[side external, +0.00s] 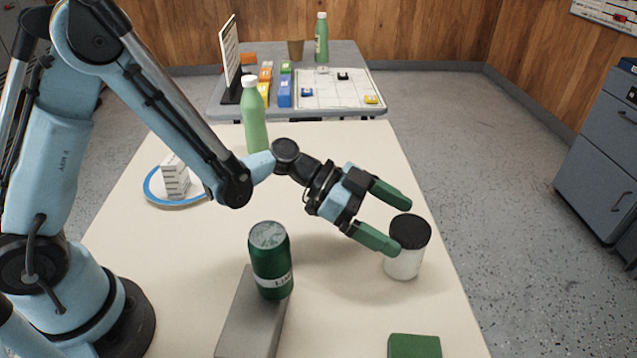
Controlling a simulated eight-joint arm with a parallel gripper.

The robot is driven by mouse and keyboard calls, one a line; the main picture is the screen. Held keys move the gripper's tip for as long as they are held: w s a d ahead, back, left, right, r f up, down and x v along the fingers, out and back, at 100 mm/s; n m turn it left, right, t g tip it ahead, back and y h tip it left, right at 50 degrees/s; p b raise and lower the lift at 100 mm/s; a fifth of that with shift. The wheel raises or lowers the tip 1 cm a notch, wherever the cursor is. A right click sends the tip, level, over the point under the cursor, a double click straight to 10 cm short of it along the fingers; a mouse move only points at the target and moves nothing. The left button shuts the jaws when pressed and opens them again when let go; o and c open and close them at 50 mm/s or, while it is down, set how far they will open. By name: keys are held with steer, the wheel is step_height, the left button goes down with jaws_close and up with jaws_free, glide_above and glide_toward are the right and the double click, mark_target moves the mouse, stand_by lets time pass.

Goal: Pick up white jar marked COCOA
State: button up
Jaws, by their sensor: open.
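A white jar (403,264) with a black lid (410,231) stands upright near the right edge of the cream table (335,320). No COCOA marking shows on the side facing this camera. My gripper (405,222) is open, with two green fingers pointing right toward the jar. The nearer finger overlaps the jar's left side in the picture, and the farther finger ends just above and left of the lid. I cannot tell whether either finger touches the jar. Nothing is held.
A green can (270,262) stands on a grey block (236,325). A green block (414,346) lies at the front. A green bottle (254,122) and a blue-rimmed plate (153,187) with white boxes (175,178) stand behind. A second table (230,108) holds several small items.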

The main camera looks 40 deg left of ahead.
mark_target(406, 226)
steer(key=shift+r+x, duration=0.15)
steer(key=shift+x, duration=1.25)
steer(key=shift+r+x, duration=0.2)
steer(key=shift+x, duration=1.15)
steer(key=shift+d, duration=0.1)
steer(key=shift+c, duration=0.2)
steer(key=c, duration=1.3)
